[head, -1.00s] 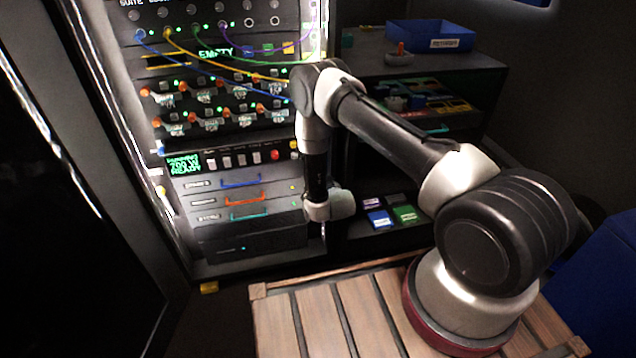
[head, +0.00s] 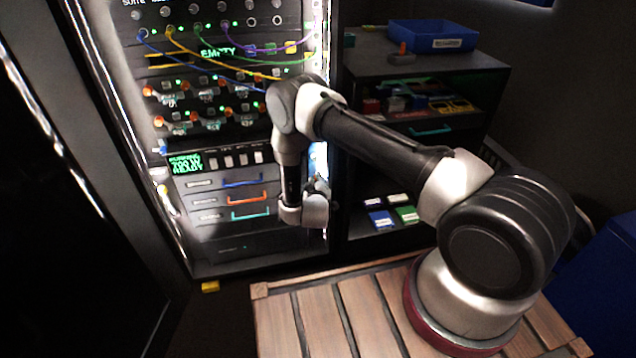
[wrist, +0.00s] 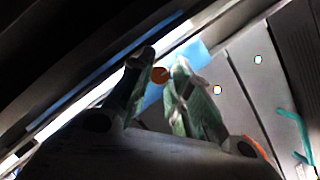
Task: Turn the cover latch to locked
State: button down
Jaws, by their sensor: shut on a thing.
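My gripper (wrist: 164,60) shows in the wrist view with its two fingers on either side of a small orange-red round piece (wrist: 159,75), which looks like the cover latch. It is shut on this piece. The piece sits in front of a light blue strip (wrist: 152,95) beside the rack's bright edge. How far the latch is turned cannot be read. The latch cannot be made out there.
Rack drawers with blue, orange and teal handles (head: 249,215) lie left of my gripper. Patch cables (head: 215,62) hang higher on the rack. A dark shelf (head: 425,70) with a blue bin (head: 415,37) stands to the right. A slatted wooden platform (head: 330,310) is in front.

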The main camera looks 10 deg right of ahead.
jog(key=shift+n, duration=0.4)
dwell(0.3)
jog(key=c, duration=1.3)
grip_release()
jog(key=shift+a, duration=0.1)
jog(key=shift+h, duration=0.3)
jog(key=v, duration=1.2)
